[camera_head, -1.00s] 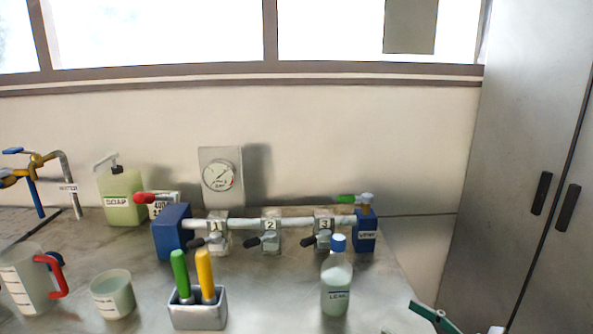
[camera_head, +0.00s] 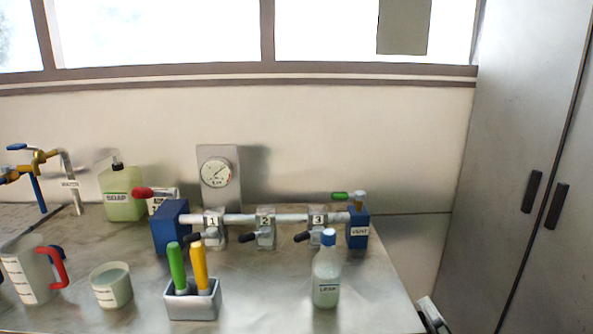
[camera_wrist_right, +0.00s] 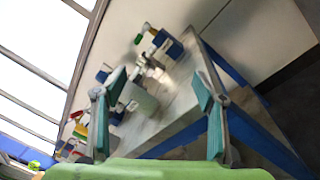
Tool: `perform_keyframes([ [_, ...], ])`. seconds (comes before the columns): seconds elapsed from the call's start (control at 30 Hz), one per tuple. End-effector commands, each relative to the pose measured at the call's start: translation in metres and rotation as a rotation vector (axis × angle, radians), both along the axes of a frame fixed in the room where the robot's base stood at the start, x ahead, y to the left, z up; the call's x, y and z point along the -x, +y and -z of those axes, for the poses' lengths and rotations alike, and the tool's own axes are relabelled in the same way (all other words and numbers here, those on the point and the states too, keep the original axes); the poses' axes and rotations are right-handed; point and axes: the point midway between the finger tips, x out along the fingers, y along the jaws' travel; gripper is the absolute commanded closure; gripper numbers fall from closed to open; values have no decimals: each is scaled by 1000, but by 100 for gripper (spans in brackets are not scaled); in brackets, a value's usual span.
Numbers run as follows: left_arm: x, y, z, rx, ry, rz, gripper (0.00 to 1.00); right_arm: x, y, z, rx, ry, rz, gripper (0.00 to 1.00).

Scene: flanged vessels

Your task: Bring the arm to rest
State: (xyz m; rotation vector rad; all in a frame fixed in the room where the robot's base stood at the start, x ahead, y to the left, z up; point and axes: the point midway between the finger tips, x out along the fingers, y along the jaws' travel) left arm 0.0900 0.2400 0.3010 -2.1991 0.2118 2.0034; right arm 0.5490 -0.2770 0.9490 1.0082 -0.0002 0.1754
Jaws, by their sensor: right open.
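Only a small grey part of my right gripper (camera_head: 433,315) shows in the head view, at the bottom edge beyond the bench's right edge. In the right wrist view, my right gripper (camera_wrist_right: 160,88) has its two teal-padded fingers wide apart, with nothing between the pads. The bench and its vessels lie beyond the fingers, and the view is tilted. My left gripper is in neither view.
The bench (camera_head: 270,295) carries a blue-capped bottle (camera_head: 327,275) near its right end, a valve manifold (camera_head: 240,217), a grey holder (camera_head: 193,306) with green and yellow handles, a beaker (camera_head: 111,286) and a jug (camera_head: 30,275). A tall cabinet (camera_head: 500,150) stands right.

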Motion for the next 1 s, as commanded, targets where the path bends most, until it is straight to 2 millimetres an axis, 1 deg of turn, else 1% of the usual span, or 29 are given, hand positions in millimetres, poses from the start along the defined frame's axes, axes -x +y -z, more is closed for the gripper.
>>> perform_keyframes([
  [0.03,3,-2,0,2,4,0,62,6,-7,13,-145,60,66,36],
  [0.07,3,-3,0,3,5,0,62,10,-13,22,-240,101,111,36],
  [0.1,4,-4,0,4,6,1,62,17,-20,37,-368,159,177,36],
  [0.17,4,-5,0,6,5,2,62,32,-27,62,-562,248,277,36],
  [0.2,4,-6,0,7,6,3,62,44,-30,80,-688,309,346,36],
  [0.27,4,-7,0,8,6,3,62,65,-29,108,-868,402,452,36],
  [0.3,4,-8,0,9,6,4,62,81,-26,126,-980,464,524,36],
  [0.37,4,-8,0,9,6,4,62,107,-18,151,-1130,552,629,36],
  [0.4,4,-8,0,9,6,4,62,123,-11,164,-1216,604,694,36],
  [0.47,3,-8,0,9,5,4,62,146,0,181,-1322,676,782,36],
  [0.5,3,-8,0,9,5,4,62,161,8,189,-1383,720,838,36],
  [0.6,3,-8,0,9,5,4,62,196,28,206,-1509,819,967,36],
  [0.7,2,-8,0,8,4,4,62,229,48,217,-1604,909,1086,36],
  [0.83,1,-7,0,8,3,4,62,268,73,223,-1696,1015,1233,36],
  [0.87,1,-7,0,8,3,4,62,273,76,227,-1706,1030,1258,36],
  [0.9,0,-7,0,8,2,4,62,268,74,239,-1695,1026,1256,36],
  [1.0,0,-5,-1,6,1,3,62,262,75,264,-1687,1031,1263,36],
])
